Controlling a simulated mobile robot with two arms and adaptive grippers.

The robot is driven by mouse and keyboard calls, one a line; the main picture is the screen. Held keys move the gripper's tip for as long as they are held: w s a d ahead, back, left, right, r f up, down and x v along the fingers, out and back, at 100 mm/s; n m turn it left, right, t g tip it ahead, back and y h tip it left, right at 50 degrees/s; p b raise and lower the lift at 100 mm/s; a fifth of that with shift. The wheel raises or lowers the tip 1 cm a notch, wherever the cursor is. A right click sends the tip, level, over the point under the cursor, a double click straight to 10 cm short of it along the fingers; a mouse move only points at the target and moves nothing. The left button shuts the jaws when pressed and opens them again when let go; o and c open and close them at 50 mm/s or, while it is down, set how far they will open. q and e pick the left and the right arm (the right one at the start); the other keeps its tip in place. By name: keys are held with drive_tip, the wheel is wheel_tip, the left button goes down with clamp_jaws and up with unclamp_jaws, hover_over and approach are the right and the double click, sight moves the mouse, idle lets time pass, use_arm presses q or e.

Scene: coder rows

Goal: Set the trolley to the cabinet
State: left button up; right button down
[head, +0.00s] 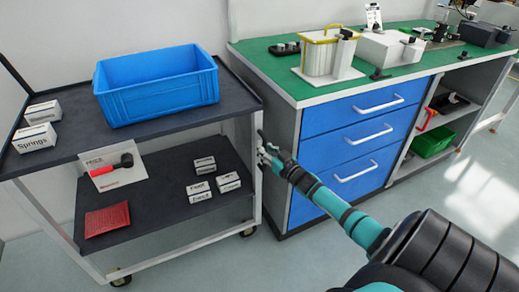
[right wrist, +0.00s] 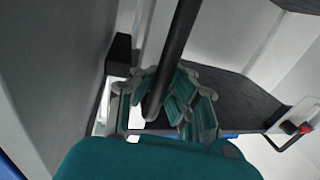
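The trolley (head: 75,122) stands at the left, with two dark shelves and a pale frame. The cabinet (head: 345,120), with blue drawers and a green top, stands at the right. The trolley's right end is close beside the cabinet's left side; the exact gap is hard to tell. My right gripper (head: 266,156) is at the trolley's right end, in front of the cabinet's corner. In the right wrist view its fingers (right wrist: 163,88) close around a dark bar (right wrist: 178,45), apparently the trolley's handle. My left gripper is out of view.
A blue crate (head: 158,84) and small white boxes (head: 37,124) sit on the top shelf. More boxes, a red packet (head: 107,219) and a card with a red-handled item lie below. Equipment (head: 328,54) stands on the green top. Floor in front of the trolley is clear.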

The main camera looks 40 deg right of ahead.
drive_tip(key=shift+s+d+f, duration=0.15)
drive_tip(key=shift+s+f, duration=0.05)
drive_tip(key=shift+f, duration=0.2)
drive_tip(key=c, duration=1.4)
unclamp_jaws()
drive_tip(key=shift+s+d+r, duration=0.2)
drive_tip(key=shift+s+d, duration=0.05)
drive_tip(key=shift+s, duration=0.05)
drive_tip(key=shift+o, duration=0.6)
drive_tip(key=shift+w, duration=0.1)
drive_tip(key=shift+a+r, duration=0.1)
drive_tip(key=s+a, duration=0.1)
drive_tip(key=s, duration=1.1)
